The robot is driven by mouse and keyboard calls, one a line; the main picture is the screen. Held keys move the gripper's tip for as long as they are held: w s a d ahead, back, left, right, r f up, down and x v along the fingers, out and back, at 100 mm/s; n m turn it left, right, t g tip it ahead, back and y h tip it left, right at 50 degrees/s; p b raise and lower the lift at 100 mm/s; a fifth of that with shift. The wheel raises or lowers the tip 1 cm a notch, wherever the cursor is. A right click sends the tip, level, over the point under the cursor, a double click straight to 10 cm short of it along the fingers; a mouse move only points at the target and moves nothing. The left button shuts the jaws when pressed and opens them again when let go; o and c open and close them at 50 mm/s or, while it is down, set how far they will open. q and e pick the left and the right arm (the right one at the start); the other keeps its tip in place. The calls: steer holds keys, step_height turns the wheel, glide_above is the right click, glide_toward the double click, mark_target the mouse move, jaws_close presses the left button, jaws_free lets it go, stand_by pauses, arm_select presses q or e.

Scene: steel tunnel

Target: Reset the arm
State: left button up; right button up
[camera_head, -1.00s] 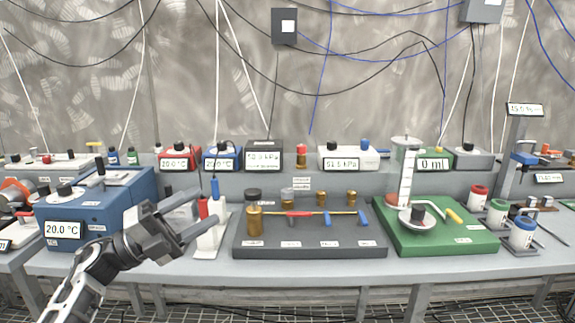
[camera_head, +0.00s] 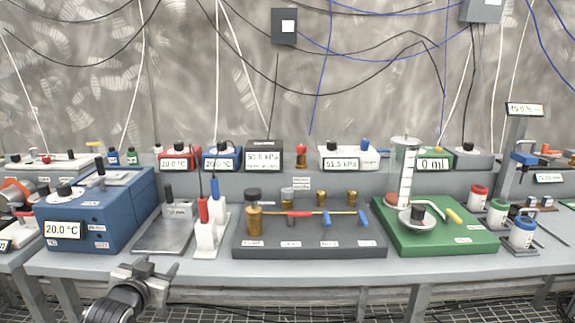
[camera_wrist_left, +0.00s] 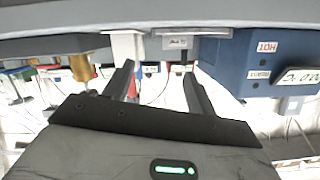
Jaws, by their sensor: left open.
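My left gripper (camera_head: 150,270) is low in the head view, in front of the bench's front edge and below the blue box. In the left wrist view its two fingers (camera_wrist_left: 158,85) are apart with nothing held between them. That view appears upside down, with the bench edge across the top. The fingers point toward the bench, below the white stand and the grey plate. My right gripper is in neither view.
The grey bench (camera_head: 200,263) runs across the view. On it stand a blue box (camera_head: 70,220) reading 20.0 °C, a grey plate (camera_head: 160,237), white stands with red and blue probes (camera_head: 205,235), a dark valve board (camera_head: 310,240) and a green board (camera_head: 440,238).

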arm_select(q)
steer(key=s+d+f+g+h, duration=0.1)
steer(key=s+d+f, duration=0.45)
steer(key=s, duration=0.35)
steer(key=s+d+f+g+h, duration=0.1)
steer(key=s+d+f+g, duration=0.1)
steer(key=s+d+f, duration=0.45)
steer(key=s+d+h, duration=0.1)
steer(key=s, duration=0.7)
steer(key=s+d+f+g, duration=0.1)
steer(key=s+d, duration=0.1)
steer(key=s, duration=0.6)
steer(key=shift+s+d+n+h, duration=0.25)
steer(key=shift+s+n+h, duration=0.05)
steer(key=shift+h, duration=0.1)
